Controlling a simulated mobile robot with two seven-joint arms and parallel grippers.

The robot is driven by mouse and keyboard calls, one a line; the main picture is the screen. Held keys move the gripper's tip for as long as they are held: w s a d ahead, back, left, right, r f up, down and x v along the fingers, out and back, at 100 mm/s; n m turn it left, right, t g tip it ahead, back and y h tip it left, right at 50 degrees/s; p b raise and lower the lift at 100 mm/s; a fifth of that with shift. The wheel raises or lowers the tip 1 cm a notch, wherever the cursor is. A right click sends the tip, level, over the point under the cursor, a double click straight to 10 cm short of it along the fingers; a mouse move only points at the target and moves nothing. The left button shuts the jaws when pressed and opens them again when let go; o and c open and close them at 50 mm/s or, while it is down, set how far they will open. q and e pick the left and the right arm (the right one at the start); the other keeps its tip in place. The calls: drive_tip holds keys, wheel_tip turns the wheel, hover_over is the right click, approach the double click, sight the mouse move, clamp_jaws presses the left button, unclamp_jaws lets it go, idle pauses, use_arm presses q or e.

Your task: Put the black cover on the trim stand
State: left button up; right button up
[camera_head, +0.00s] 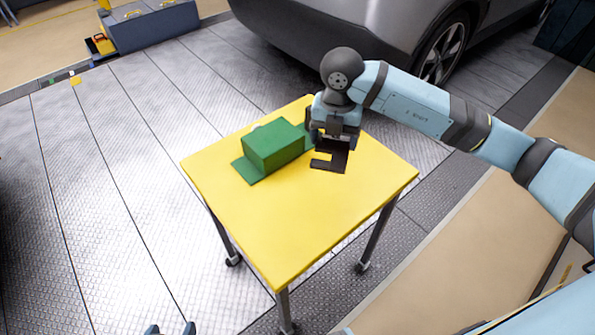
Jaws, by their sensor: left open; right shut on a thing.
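The green block-shaped stand (270,150), which I take to be the trim stand, sits on the far part of the yellow table (285,220). A flat black piece with a notch (328,164), which looks like the black cover, hangs below my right gripper (335,142). My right gripper is shut on it, just right of the green stand and above the table. Arm and gripper hide the stand's right end. I cannot tell if the cover touches the stand. Only the tips of my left gripper (171,329) show at the bottom edge, apart and empty.
The front and middle of the yellow table are clear. The table stands on wheeled legs. A grey car (340,35) is behind it. A grey-blue cabinet (150,25) stands at the upper left. The floor left of the table is free.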

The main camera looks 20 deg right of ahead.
drive_tip(key=m, duration=0.2)
drive_tip(key=m+b, duration=0.1)
drive_tip(key=m, duration=0.1)
drive_tip(key=shift+w+d+r, duration=0.1)
drive_tip(key=shift+w+d, duration=0.1)
drive_tip(key=shift+w, duration=0.05)
drive_tip(key=m, duration=0.2)
drive_tip(key=shift+w+d+r+m+b, duration=0.1)
drive_tip(key=shift+d+r+m+b, duration=0.1)
drive_tip(key=shift+m+b, duration=0.2)
hover_over(328, 194)
wheel_tip(328, 194, down, 16)
drive_tip(key=shift+r, duration=0.15)
wheel_tip(328, 194, down, 4)
drive_tip(key=shift+f+b, duration=0.1)
drive_tip(key=shift+b, duration=0.25)
